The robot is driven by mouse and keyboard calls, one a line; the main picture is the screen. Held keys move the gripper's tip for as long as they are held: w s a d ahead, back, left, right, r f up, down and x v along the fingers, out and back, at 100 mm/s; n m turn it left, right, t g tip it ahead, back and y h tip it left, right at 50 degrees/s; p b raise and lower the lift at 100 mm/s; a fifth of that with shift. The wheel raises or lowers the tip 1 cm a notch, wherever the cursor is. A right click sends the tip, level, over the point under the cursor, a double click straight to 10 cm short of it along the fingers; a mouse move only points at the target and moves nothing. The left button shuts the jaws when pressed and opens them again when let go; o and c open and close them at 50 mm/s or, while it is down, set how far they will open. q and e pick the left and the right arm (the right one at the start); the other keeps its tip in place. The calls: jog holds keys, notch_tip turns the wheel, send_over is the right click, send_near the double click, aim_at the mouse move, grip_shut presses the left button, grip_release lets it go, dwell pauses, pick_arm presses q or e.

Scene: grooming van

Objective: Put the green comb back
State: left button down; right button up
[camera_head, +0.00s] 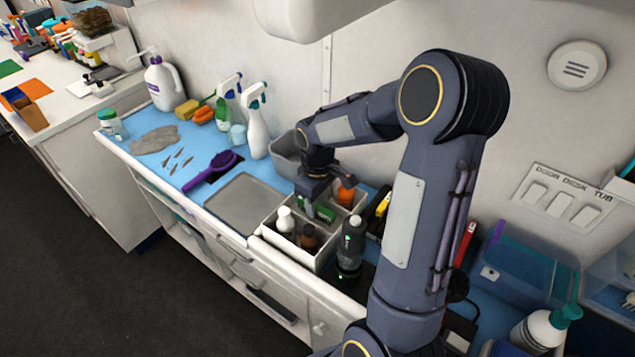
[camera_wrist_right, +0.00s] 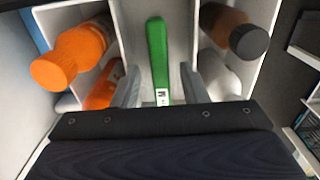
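The green comb (camera_wrist_right: 158,55) lies in a narrow middle compartment of the white divided caddy (camera_wrist_right: 190,22). In the head view the comb (camera_head: 325,213) shows as a small green patch below my right gripper (camera_head: 308,200). In the right wrist view the two grey fingers of my right gripper (camera_wrist_right: 160,88) stand on either side of the comb's near end. Gaps show between fingers and comb, so the gripper looks open around it. The comb's near end is hidden by the gripper body. My left gripper is not in view.
An orange bottle (camera_wrist_right: 70,55) and a dark-capped bottle (camera_wrist_right: 250,40) stand in compartments beside the comb. A grey tray (camera_head: 245,203), purple brush (camera_head: 213,170) and spray bottles (camera_head: 256,125) are to the left.

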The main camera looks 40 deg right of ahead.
aim_at(317, 206)
notch_tip(317, 206, up, 9)
jog(key=s+a+r+m+t+y, duration=0.1)
jog(key=s+a+m+t+y, duration=0.1)
jog(key=s+a, duration=0.5)
jog(key=s+a+r+m+t+y, duration=0.1)
jog(key=s+a+r+m+t, duration=0.1)
jog(key=s+a, duration=0.5)
jog(key=s+m+t, duration=0.1)
jog(key=s, duration=0.3)
jog(key=shift+t+y, duration=0.3)
jog(key=shift+y, duration=0.1)
jog(key=shift+a, duration=0.1)
